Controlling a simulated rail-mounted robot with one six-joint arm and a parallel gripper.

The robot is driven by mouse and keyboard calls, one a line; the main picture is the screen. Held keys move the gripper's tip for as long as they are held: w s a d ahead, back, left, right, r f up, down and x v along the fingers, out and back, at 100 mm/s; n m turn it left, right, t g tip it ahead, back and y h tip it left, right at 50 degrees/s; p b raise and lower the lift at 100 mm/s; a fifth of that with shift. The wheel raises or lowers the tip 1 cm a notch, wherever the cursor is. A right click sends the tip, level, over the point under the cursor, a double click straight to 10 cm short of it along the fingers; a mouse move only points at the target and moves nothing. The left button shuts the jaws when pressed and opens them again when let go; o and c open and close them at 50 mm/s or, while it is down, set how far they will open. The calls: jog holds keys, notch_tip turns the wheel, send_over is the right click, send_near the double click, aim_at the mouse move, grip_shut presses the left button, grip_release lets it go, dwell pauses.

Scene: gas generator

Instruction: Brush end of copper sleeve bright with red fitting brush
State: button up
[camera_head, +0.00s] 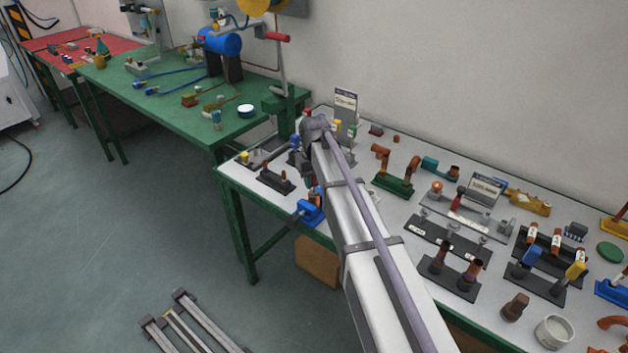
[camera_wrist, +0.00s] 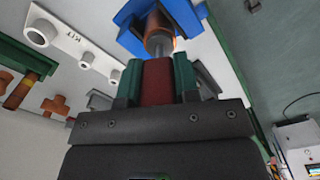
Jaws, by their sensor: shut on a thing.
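My gripper (camera_wrist: 157,84) has green fingers shut on the red fitting brush (camera_wrist: 157,76) in the wrist view. The brush's grey tip (camera_wrist: 164,47) points at the open end of a copper sleeve (camera_wrist: 158,24). The tip overlaps the sleeve's mouth in the picture; I cannot tell how far inside it is. The sleeve sits in a blue holder (camera_wrist: 131,36). In the head view, the blue holder (camera_head: 309,212) is at the front edge of the white-topped bench, left of my arm. My arm hides most of the gripper and brush there.
The white-topped bench (camera_head: 405,165) is crowded right of my arm with copper fittings, a green-based fixture (camera_head: 393,185), dark racks (camera_head: 447,240) and a white cup (camera_head: 553,331). A dark stand (camera_head: 275,181) is left of the holder. A green bench (camera_head: 170,110) adjoins behind left.

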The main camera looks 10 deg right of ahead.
notch_tip(320, 180, up, 6)
jog(key=p, duration=0.5)
jog(key=shift+f, duration=0.35)
jog(key=shift+d, duration=0.1)
